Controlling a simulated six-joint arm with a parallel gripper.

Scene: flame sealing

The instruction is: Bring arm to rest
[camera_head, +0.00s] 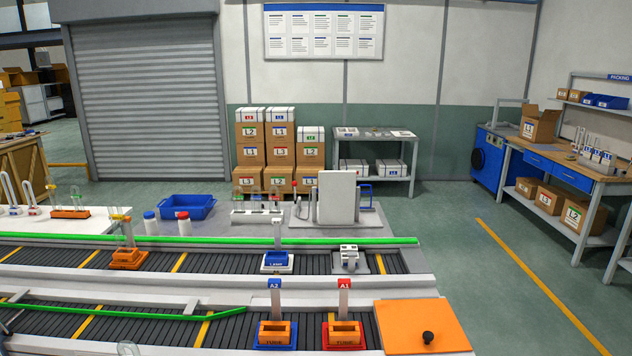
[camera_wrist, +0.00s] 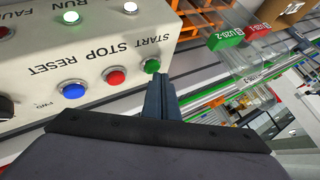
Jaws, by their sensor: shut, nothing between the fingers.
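My gripper (camera_wrist: 160,80) shows in the wrist view with its two dark fingers shut together and nothing between them. Its tips are close to the green START button (camera_wrist: 152,66) on a pale control box (camera_wrist: 60,55); I cannot tell whether they touch it. The red STOP button (camera_wrist: 115,77) and the blue RESET button (camera_wrist: 73,90) lie to the left of the tips. I cannot make out my gripper in the head view.
In the wrist view, a clear holder with green and red labels (camera_wrist: 228,38) stands right of the box. In the head view, conveyors (camera_head: 200,262) carry orange and blue fixtures. An orange plate with a black knob (camera_head: 405,322) lies at front right.

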